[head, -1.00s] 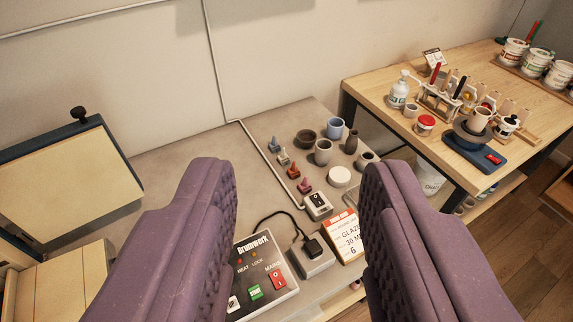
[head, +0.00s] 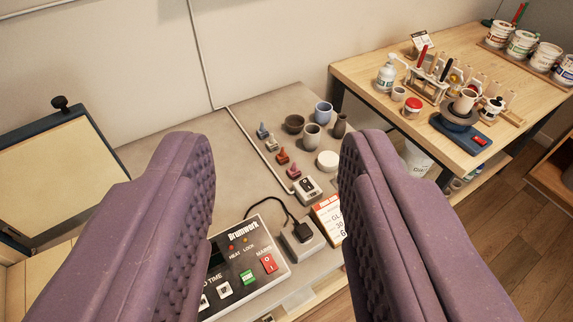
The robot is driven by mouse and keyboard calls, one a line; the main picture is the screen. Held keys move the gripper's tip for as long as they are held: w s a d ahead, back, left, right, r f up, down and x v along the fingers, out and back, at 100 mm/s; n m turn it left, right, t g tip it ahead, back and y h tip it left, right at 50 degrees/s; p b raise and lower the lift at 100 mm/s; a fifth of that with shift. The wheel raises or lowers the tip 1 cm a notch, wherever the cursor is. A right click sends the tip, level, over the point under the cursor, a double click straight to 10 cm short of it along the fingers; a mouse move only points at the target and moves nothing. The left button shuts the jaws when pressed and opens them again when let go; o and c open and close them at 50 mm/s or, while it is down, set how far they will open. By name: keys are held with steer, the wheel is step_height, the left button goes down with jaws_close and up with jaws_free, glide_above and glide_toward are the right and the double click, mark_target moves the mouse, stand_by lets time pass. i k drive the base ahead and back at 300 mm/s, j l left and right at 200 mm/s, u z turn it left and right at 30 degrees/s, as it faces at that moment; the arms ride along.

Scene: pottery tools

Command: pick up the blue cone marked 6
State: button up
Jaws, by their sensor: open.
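A small blue-grey cone (head: 263,131) stands on the grey table, at the far end of a row of small cones. Its marking is too small to read. Beside it in the row are a pale grey cone (head: 271,143), an orange-red cone (head: 282,156) and a red cone (head: 293,171). My gripper (head: 277,150) is open and empty, its two purple padded fingers wide apart in the foreground. The row shows in the gap between them, well beyond the fingers.
Cups and bowls (head: 311,136) and a white round lid (head: 327,160) stand right of the cones. A small grey device (head: 308,189), a control box (head: 246,262) and an orange-and-white card box (head: 329,218) are nearer. A wooden table (head: 350,68) with pottery supplies is at right.

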mark_target(263, 134)
steer(key=i+l+u, duration=0.3)
steer(key=i+l, duration=0.25)
steer(key=i+l+u, duration=0.3)
steer(key=i+l, duration=0.25)
steer(key=l, duration=0.15)
